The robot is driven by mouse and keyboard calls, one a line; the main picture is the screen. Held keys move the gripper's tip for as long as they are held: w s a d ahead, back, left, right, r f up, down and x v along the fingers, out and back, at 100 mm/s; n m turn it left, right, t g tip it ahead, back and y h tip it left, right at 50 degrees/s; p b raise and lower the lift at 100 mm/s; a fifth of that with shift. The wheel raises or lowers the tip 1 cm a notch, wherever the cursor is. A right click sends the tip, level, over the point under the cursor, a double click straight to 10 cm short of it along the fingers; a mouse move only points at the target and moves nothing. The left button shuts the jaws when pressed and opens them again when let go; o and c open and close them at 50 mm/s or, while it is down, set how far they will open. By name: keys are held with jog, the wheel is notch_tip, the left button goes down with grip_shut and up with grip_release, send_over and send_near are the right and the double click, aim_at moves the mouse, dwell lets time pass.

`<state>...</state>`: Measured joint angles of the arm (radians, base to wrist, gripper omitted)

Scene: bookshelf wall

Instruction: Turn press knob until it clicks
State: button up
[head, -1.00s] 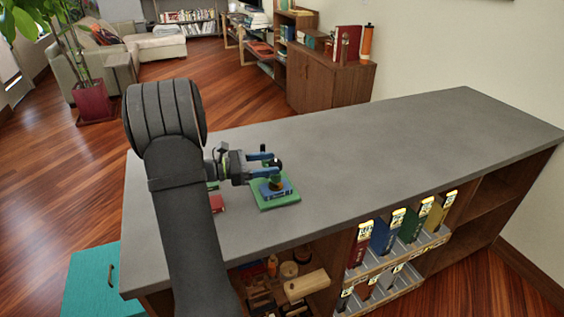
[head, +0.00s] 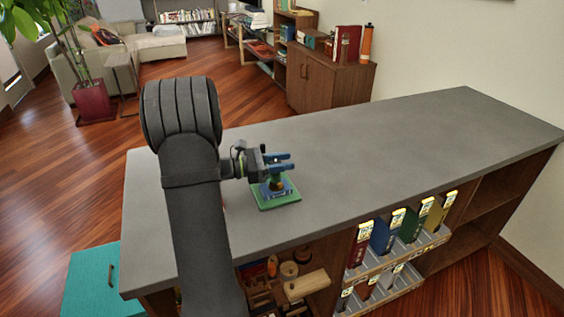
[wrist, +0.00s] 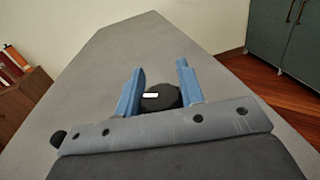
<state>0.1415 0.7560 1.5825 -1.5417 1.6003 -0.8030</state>
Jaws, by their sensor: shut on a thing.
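The press knob shows in the wrist view as a round black cap (wrist: 168,102) with a white mark on top. It sits between the two blue fingers of my gripper (wrist: 160,67), which are shut on it near their base. In the head view my gripper (head: 290,161) lies level over the knob's green base plate (head: 284,201), which rests on the grey counter. A small blue body (head: 268,192) stands on the plate. In that view the gripper largely hides the black cap.
The grey countertop (head: 400,145) is clear to the right. Shelves below its front edge hold colored binders (head: 384,232) and wooden items (head: 306,285). A teal cabinet (head: 95,280) stands at lower left.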

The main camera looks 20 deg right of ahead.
jog(key=shift+g, duration=0.3)
jog(key=m+g, duration=0.1)
jog(key=m+g+y, duration=0.1)
jog(key=g, duration=0.1)
jog(key=m+g, duration=0.1)
jog(key=shift+s+y, duration=0.25)
jog(key=shift+y, duration=0.15)
jog(key=shift+s+a+m+g+y, duration=0.1)
jog(key=shift+m+g+y, duration=0.5)
jog(key=shift+m+g, duration=0.3)
jog(key=shift+s+a+m+g+y, duration=0.1)
jog(key=shift+m+g+y, duration=0.55)
jog(key=shift+g, duration=0.45)
jog(key=o, duration=1)
